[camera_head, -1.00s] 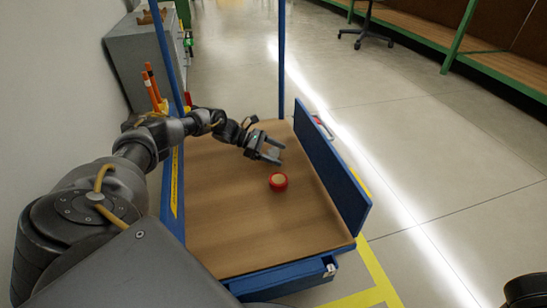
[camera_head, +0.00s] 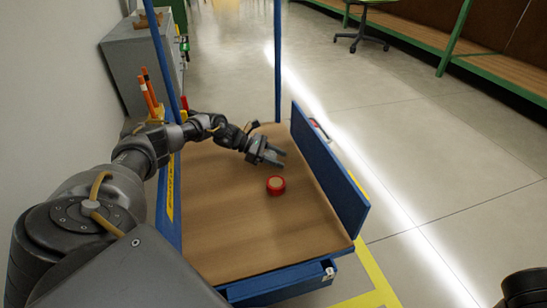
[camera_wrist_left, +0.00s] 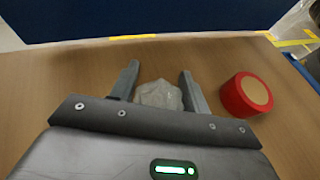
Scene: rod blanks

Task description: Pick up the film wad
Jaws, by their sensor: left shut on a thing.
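The film wad (camera_wrist_left: 159,95) is a small, crumpled, whitish translucent lump. In the left wrist view it sits between the two fingers of my left gripper (camera_wrist_left: 160,85), which is shut on it. In the head view my left gripper (camera_head: 277,157) is low over the wooden cart deck (camera_head: 235,225), and the wad is hard to make out there. I cannot tell whether the wad touches the deck. Only a dark part of my right arm shows at the bottom right of the head view; its gripper is out of view.
A red tape roll (camera_head: 276,186) lies on the deck close to my left gripper; it also shows in the left wrist view (camera_wrist_left: 247,94). A blue side panel (camera_head: 331,168) borders the deck on the right. Blue posts rise from the cart. The deck's front is clear.

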